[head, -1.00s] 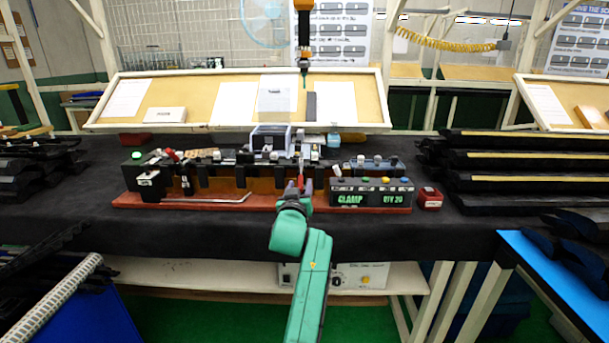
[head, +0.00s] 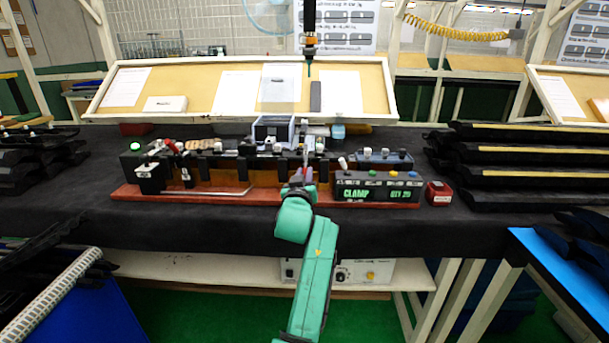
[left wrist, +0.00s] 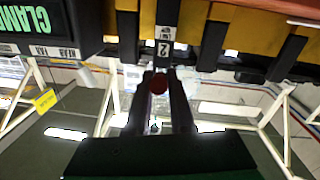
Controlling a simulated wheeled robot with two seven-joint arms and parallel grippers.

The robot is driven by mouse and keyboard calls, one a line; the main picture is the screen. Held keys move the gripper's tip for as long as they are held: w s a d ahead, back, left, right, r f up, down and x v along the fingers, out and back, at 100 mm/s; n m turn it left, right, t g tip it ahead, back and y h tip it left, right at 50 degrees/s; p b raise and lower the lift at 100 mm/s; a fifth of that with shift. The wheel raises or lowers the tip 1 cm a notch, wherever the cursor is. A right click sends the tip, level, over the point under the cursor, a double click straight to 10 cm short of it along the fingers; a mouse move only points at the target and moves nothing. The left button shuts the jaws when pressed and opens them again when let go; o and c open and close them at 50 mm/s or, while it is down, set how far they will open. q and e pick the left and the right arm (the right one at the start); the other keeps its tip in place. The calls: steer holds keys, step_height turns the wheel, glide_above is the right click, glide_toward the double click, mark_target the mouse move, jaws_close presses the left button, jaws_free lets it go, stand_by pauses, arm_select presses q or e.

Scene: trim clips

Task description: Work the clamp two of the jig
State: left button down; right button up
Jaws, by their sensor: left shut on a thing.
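The jig is a long dark and orange-brown fixture on a red base (head: 215,199), with a row of clamps along its top. In the left wrist view, which is upside down, a label reading 2 (left wrist: 164,48) marks the clamp in front of my gripper. My left gripper (head: 304,180) is at the front of the jig, just left of the display box. The left wrist view shows its two dark fingers (left wrist: 158,88) shut on a red round-ended handle (left wrist: 158,84). The rest of that clamp is largely hidden by the fingers. My right gripper is not in view.
A display box (head: 375,188) reading CLAMP and QTY 20 stands right of the gripper. A small red box (head: 438,193) is beside it. Black trim parts (head: 510,155) are stacked at right. An orange-banded tool (head: 310,42) hangs above.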

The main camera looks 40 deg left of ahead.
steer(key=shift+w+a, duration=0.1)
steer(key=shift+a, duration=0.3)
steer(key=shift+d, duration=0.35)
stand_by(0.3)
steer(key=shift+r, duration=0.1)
